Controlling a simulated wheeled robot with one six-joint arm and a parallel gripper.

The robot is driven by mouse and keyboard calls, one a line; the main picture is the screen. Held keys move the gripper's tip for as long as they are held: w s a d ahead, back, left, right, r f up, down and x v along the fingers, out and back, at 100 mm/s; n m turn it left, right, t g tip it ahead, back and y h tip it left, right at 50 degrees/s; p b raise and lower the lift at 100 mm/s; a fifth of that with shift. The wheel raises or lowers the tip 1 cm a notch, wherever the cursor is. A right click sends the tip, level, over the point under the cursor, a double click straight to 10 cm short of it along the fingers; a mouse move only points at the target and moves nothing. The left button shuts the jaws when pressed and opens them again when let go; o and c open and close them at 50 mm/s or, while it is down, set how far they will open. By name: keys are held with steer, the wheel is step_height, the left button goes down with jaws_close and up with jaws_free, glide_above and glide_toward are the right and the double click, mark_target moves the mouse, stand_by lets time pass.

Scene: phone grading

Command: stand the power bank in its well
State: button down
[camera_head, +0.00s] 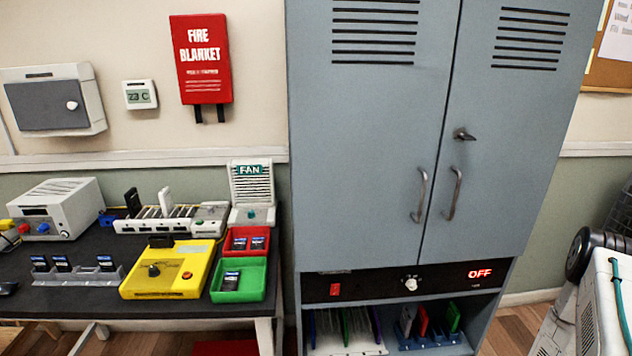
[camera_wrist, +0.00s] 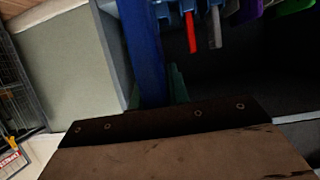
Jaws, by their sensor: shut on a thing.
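My gripper (camera_wrist: 160,118) fills the bottom of the wrist view as a wide brown plate with a dark, screwed front edge. It is shut. The power bank in it is mostly hidden behind this plate, and I cannot make out its outline. Just past the plate's edge a dark green piece (camera_wrist: 179,86) and a long blue piece (camera_wrist: 142,50) show; I cannot tell whether either is held. The head view does not clearly show the gripper. A blue slotted rack (camera_head: 440,341) with upright dark, red and green slabs stands in the cabinet's low bay. I cannot tell which well is the power bank's.
A white rack (camera_head: 345,349) with thin upright slabs stands beside the blue one. The grey cabinet (camera_head: 390,140) has shut doors. The table holds a yellow box (camera_head: 190,262), a red tray (camera_head: 263,232), a green tray (camera_head: 262,270) and a pale slotted rack (camera_head: 125,227).

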steer(key=w+a+r, duration=0.2)
steer(key=a+r, duration=0.9)
steer(key=r, duration=0.1)
steer(key=w+a+r, duration=0.3)
steer(key=a+r, duration=0.9)
steer(key=shift+a+r, duration=0.2)
